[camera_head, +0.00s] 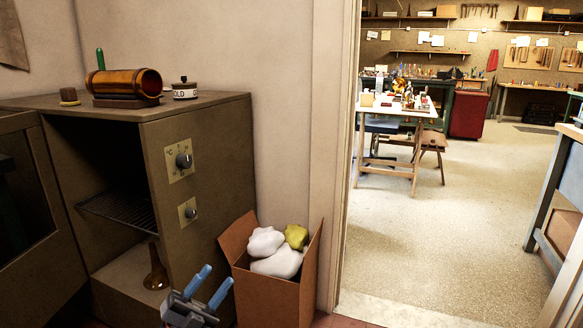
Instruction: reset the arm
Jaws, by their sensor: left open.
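My left gripper (216,277) is at the bottom of the view, with two blue fingers pointing up and apart. It is open, with nothing seen between the fingers. It is in front of the oven's lower right edge and just left of a cardboard box (266,298). The rest of my left arm is mostly cut off by the bottom edge. My right gripper is not in view. The brown oven (205,135) stands open, with a wire rack (120,208) inside and a small brass funnel-shaped piece (156,270) on its floor.
The oven door (22,200) hangs open at left. White and yellow cloths (266,241) fill the box. A doorway right shows clear floor (450,230) and a workbench (398,107).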

